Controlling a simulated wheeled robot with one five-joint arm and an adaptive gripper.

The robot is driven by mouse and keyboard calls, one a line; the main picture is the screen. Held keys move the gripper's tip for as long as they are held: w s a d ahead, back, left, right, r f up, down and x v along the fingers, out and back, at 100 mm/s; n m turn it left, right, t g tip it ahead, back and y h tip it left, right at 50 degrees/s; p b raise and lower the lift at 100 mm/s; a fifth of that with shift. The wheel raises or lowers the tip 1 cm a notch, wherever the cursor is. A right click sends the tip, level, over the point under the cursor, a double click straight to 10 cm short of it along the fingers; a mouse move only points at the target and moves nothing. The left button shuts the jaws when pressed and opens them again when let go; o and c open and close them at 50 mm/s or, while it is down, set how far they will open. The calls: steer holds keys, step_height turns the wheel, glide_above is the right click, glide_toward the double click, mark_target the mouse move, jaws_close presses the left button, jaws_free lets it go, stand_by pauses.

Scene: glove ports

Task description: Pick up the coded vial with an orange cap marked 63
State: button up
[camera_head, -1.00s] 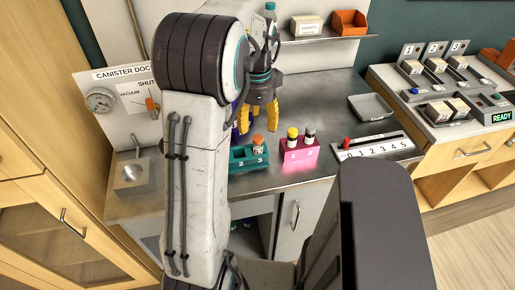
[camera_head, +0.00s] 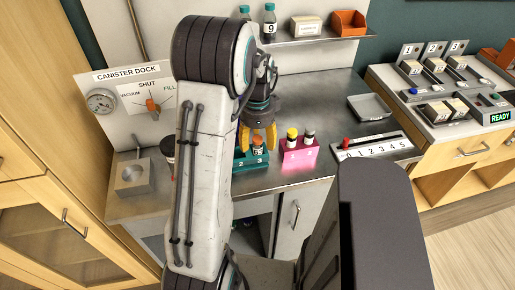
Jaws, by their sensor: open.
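An orange-capped vial (camera_head: 258,142) stands upright in a teal rack (camera_head: 250,165) with numbered slots, near the 3. Its code is too small to read. My gripper (camera_head: 257,149) points down over the rack with its yellow fingers apart. In the picture one finger is on the left of the orange cap and one on the right. I cannot tell whether they touch the vial or how far above the rack they are. My arm hides the left part of the rack.
A pink rack (camera_head: 299,156) with a yellow-capped and a dark-capped vial stands close on the right. A numbered strip (camera_head: 372,147) with a red knob and a grey tray (camera_head: 370,108) lie further right. The canister dock (camera_head: 147,100) is at left. A shelf (camera_head: 310,38) with bottles is behind.

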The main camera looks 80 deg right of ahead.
steer(key=c, duration=1.1)
steer(key=shift+r, duration=0.1)
